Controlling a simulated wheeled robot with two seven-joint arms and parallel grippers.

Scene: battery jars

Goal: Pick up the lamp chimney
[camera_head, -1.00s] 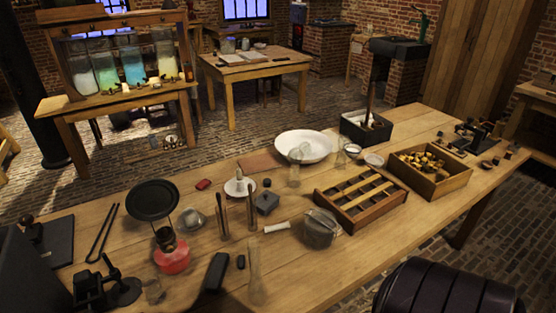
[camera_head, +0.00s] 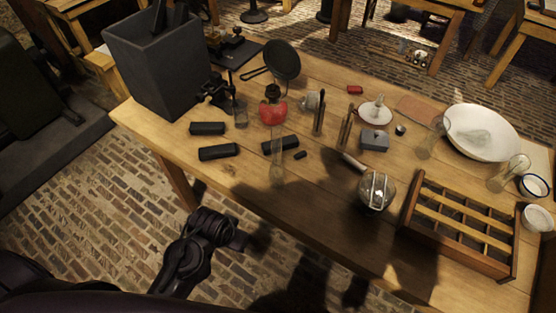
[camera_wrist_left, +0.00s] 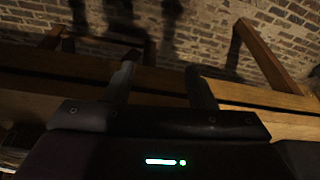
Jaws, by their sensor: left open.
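A tall clear glass tube, which looks like the lamp chimney (camera_head: 277,165), stands upright on the table in the head view, just in front of the red lamp (camera_head: 272,106). My left arm shows low in the head view, over the brick floor short of the table's front edge. Its gripper is hard to make out there. In the left wrist view the two fingers of my left gripper (camera_wrist_left: 161,78) are apart with nothing between them. The chimney is not seen in that view. My right gripper is not in view.
Dark blocks (camera_head: 218,151) lie left of the chimney, with another (camera_head: 281,143) close beside it. Slim upright rods (camera_head: 319,115), a round glass jar (camera_head: 375,190) and a wooden divided tray (camera_head: 465,222) stand to the right. A tall grey bin (camera_head: 160,70) stands at left.

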